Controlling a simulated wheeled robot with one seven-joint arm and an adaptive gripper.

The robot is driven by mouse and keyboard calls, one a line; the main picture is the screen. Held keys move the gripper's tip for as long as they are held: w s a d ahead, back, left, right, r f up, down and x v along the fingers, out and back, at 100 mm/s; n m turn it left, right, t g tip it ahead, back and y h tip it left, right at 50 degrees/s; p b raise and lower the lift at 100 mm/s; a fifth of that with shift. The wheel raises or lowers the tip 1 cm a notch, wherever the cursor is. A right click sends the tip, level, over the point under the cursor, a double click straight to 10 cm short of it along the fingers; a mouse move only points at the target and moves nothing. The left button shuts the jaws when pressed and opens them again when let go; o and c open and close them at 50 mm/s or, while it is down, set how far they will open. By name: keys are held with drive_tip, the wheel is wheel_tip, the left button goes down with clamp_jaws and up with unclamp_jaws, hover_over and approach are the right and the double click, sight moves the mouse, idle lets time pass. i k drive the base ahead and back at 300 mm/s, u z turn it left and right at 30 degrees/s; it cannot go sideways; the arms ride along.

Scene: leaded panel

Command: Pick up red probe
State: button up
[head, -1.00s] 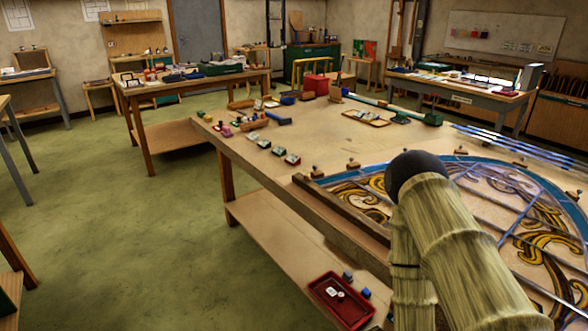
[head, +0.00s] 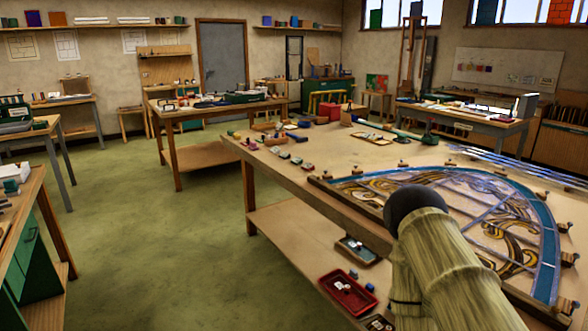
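I cannot pick out a red probe for certain in the head view. Several small items lie along the left edge of the large wooden bench (head: 310,170), too small to name surely. A red tray (head: 358,298) with small pieces in it sits on the bench's lower shelf. My arm, in a pale sleeve, rises at the lower right and covers part of the bench and panel. My gripper is not in view.
A leaded glass panel (head: 546,240) lies on the bench inside wooden strips. A red box (head: 329,113) stands at the bench's far end. A green-fronted bench (head: 26,250) stands close at the left. Green floor (head: 150,240) between the benches is clear.

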sight(307, 167)
drive_tip(key=u, duration=0.6)
drive_tip(key=i, duration=1.9)
drive_tip(key=z, duration=0.65)
